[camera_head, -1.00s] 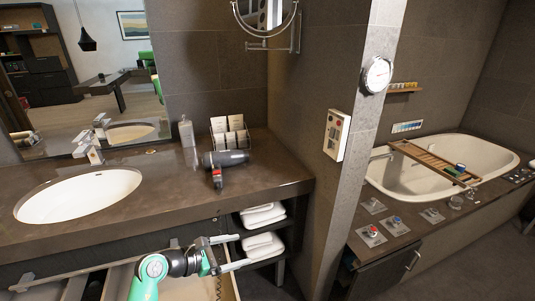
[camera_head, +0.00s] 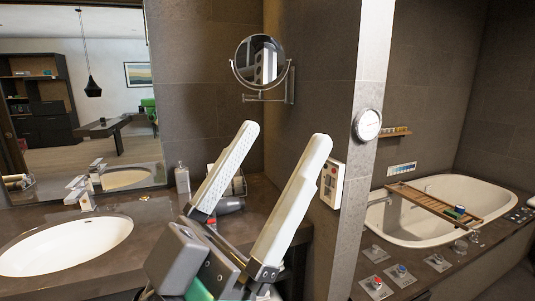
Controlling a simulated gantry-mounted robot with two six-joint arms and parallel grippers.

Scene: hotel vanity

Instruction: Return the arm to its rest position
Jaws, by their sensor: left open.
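My left gripper (camera_head: 285,142) is close to the camera in the head view, raised in front of the vanity counter. Its two pale fingers point up and stand wide apart, with nothing between them. The wrist and a bit of my green arm show at the bottom. My right gripper is not in view. The gripper hides much of the counter's right part, the shelf below it and the drawer area.
A hair dryer (camera_head: 231,205) lies on the counter (camera_head: 150,212), partly hidden behind my gripper. A soap bottle (camera_head: 182,178) stands near the wall. The sink (camera_head: 65,246) is at left. A round mirror (camera_head: 259,61) juts from the wall. A bathtub (camera_head: 480,193) is at right.

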